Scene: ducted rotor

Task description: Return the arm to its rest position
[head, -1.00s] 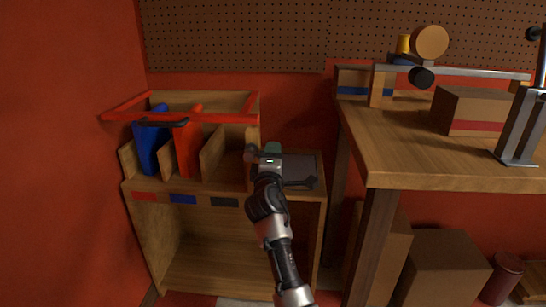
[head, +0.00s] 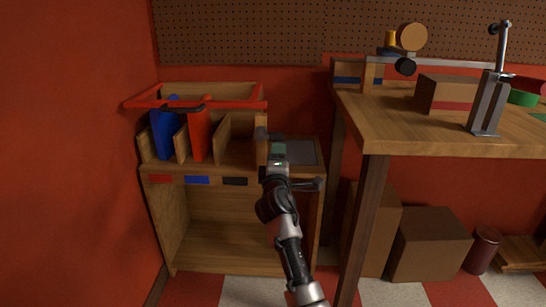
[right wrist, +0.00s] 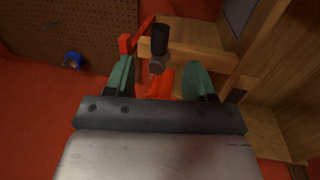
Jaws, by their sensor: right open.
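My right arm reaches up from the bottom of the head view. Its gripper (head: 277,148) is in front of the right part of the wooden cabinet top. In the right wrist view the two green fingers (right wrist: 160,68) stand apart, with nothing clearly held between them. A red panel (head: 199,136) and a blue panel (head: 165,135) stand upright in the cabinet's slots, left of the gripper. In the right wrist view, a dark cylindrical knob (right wrist: 160,45) and a red part show beyond the fingers. My left gripper is in neither view.
The wooden cabinet (head: 226,260) has a red frame (head: 205,103) over its slots and an open lower bay. A workbench (head: 400,135) stands to the right, bearing a cardboard box (head: 445,93) and a metal stand (head: 488,105). Boxes (head: 429,245) lie underneath. Checkered floor is clear in front.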

